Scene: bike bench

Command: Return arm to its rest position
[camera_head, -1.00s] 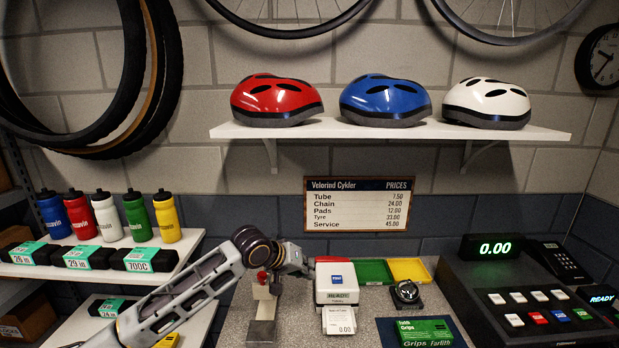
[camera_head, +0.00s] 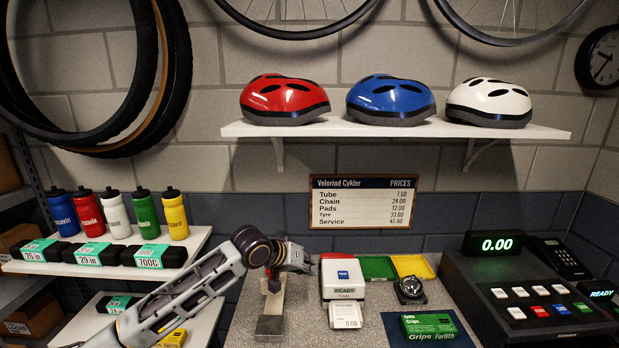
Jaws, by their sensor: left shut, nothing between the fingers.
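My left arm comes in from the lower left, and its dark wrist joint bends to the right over the counter. My left gripper (camera_head: 303,262) is at the end of it, small and partly hidden by the wrist. It is shut and empty, just left of the white and red card terminal (camera_head: 343,279). My right gripper is not in view.
The counter (camera_head: 376,324) also holds green and yellow trays (camera_head: 411,266), a round dark device (camera_head: 410,289), a green grips box (camera_head: 428,326) and the cash register (camera_head: 520,290). Bottles (camera_head: 117,214) and tube boxes (camera_head: 90,254) stand on the left shelf. Helmets (camera_head: 391,100) sit above.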

